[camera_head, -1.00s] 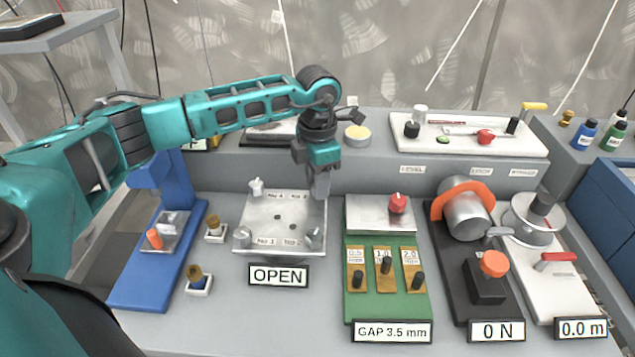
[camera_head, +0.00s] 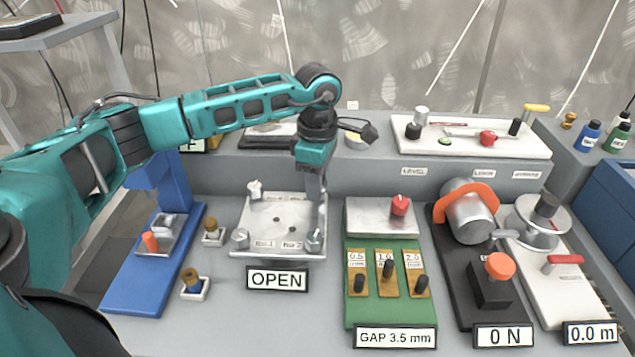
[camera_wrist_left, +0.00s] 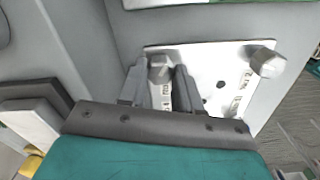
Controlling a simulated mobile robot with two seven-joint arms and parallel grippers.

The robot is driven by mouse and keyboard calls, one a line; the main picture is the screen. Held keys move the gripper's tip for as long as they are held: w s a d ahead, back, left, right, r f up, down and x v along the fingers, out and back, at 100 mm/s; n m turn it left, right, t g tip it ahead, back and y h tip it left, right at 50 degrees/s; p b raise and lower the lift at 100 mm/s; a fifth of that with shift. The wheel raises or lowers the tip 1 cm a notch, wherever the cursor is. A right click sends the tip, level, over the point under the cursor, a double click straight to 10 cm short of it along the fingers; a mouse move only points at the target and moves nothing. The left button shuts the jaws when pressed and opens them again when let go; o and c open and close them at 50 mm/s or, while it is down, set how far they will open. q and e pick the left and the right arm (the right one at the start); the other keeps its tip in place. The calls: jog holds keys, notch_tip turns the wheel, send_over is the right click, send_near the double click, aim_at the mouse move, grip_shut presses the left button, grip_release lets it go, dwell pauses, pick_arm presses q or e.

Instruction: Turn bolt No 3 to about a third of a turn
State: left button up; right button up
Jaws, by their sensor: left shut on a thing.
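A square metal plate (camera_head: 270,225) with a bolt near each corner lies on the bench above an "OPEN" sign (camera_head: 277,280). My left gripper (camera_head: 318,198) points down at the plate's back right corner, where the earlier label reads No 3. Bolt No 3 is hidden behind the fingers in the head view. In the left wrist view its grey head (camera_wrist_left: 160,66) sits between the two fingers, and the gripper is shut on it. Other bolts stand at the back left (camera_head: 254,189), front left (camera_head: 240,238) and front right (camera_head: 314,238). My right gripper is out of view.
A blue stand (camera_head: 165,230) is left of the plate, with two small knobbed blocks (camera_head: 195,288) between. A green gauge board (camera_head: 388,310) stands close on the right, then a black fixture (camera_head: 485,290) with an orange knob. A raised ledge (camera_head: 370,180) runs behind.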

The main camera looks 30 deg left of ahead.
pick_arm(q)
jog(key=shift+r, duration=0.1)
dwell(0.4)
jog(key=o, duration=1.1)
jog(key=shift+c, duration=0.2)
notch_tip(320, 180, up, 13)
